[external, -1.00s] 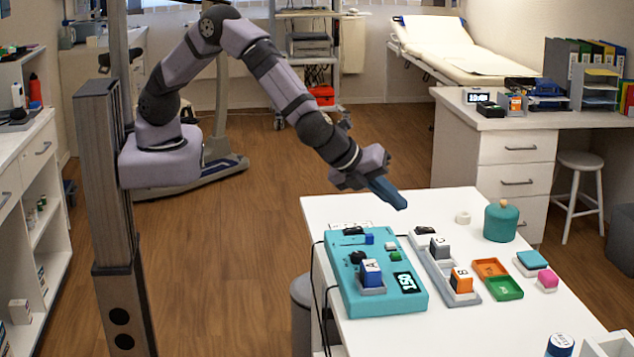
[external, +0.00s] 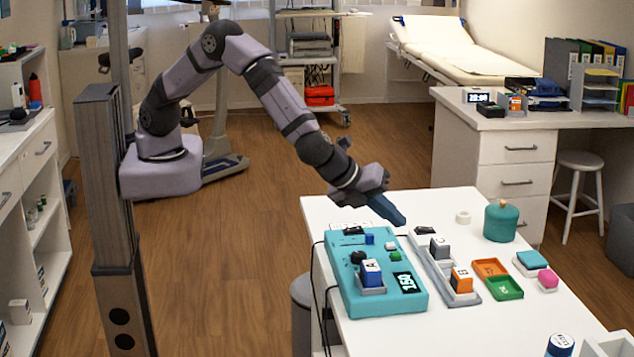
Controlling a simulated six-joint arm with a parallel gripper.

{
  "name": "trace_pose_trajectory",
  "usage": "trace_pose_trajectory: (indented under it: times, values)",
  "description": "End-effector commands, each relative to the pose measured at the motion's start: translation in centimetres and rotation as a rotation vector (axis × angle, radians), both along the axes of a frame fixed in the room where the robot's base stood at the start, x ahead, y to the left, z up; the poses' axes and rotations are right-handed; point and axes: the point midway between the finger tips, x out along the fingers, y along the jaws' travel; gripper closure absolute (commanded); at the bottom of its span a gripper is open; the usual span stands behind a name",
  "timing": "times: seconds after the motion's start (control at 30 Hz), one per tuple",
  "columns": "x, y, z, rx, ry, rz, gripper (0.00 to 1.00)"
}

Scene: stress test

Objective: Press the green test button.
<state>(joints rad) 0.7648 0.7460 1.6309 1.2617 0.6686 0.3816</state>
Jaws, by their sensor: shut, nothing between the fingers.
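The teal test device (external: 345,294) lies on the near left part of the white table. The green test button (external: 396,257) is a small raised block on its top, above the dark display (external: 406,282). My gripper (external: 398,219) is shut and empty, its blue-grey fingers pointing down and to the right. It hangs above and behind the button in the picture, apart from it. The device also bears a black knob (external: 358,257), a small blue block (external: 369,239) and a blue-and-white block (external: 371,272) in a holder.
Right of the device, a grey tray (external: 445,283) holds several blocks, including an orange one (external: 462,278). An orange tray (external: 489,267), a green tray (external: 505,288) and a teal jar (external: 501,222) stand farther right. Dark cables run along the device's left side.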

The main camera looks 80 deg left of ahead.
Motion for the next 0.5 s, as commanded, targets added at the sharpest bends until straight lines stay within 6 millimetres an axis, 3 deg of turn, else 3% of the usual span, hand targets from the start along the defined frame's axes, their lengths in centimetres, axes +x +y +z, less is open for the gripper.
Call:
trace_pose_trajectory:
  times: [0.03,0.2,0.5]
  values:
    - [0.0,0.0,-1.2,0.001,0.001,0.000,1.00]
    - [0.0,0.0,-3.3,-0.001,0.001,-0.001,1.00]
    - [0.0,0.0,-4.9,0.000,0.000,0.000,1.00]
